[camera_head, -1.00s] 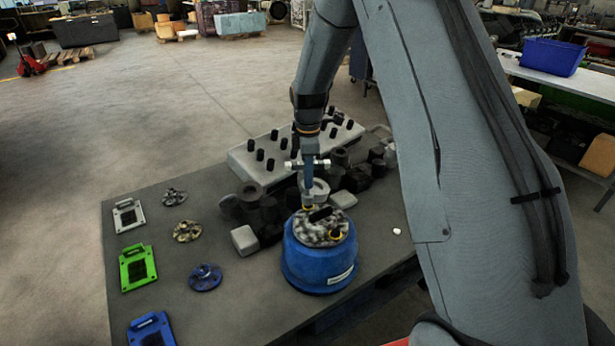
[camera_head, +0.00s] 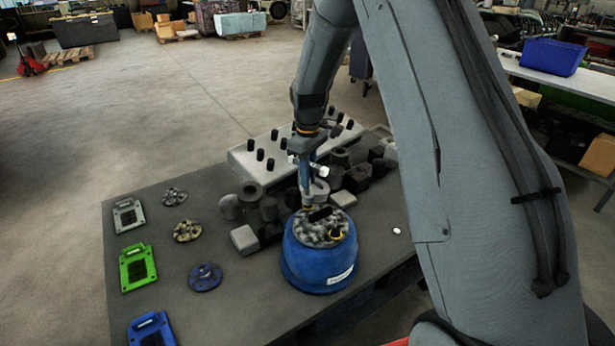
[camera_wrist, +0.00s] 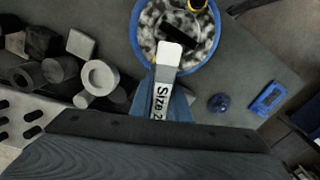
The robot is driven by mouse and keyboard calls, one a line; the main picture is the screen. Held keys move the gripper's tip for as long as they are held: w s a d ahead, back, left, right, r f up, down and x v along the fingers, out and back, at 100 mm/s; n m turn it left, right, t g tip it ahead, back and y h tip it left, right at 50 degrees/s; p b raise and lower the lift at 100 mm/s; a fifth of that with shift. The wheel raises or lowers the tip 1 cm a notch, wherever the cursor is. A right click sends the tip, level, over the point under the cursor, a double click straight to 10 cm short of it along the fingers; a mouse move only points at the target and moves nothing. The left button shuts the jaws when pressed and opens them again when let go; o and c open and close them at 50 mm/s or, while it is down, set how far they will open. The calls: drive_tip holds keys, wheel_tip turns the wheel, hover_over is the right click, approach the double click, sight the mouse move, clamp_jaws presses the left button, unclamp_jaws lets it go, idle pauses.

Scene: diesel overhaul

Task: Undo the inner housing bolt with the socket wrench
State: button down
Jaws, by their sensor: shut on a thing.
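The blue round housing (camera_head: 319,263) stands on the dark table, with a mottled grey top and a black bar (camera_head: 320,213) across it. My gripper (camera_head: 308,163) is above its far left side, pointing down, shut on the socket wrench. The wrench's lower end (camera_head: 306,200) reaches the housing top at the far left bolt position; the contact itself is too small to tell. A yellow-ringed bolt (camera_head: 335,233) shows at the near right of the top. In the wrist view, the wrench (camera_wrist: 160,100) is labelled "Size 2", partly cut off, and hides part of the housing rim (camera_wrist: 140,42).
A light block with black pegs (camera_head: 262,160) and several dark and grey sockets (camera_head: 268,210) lie behind the housing. Three flanged discs, one blue (camera_head: 205,277), and three plates, one green (camera_head: 138,267), lie left. The table between discs and housing is clear.

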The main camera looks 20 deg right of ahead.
drive_tip(key=m, duration=1.2)
drive_tip(key=shift+m, duration=2.2)
drive_tip(key=shift+f+b, duration=0.4)
drive_tip(key=shift+f, duration=0.4)
drive_tip(key=n, duration=0.3)
drive_tip(key=shift+r, duration=0.1)
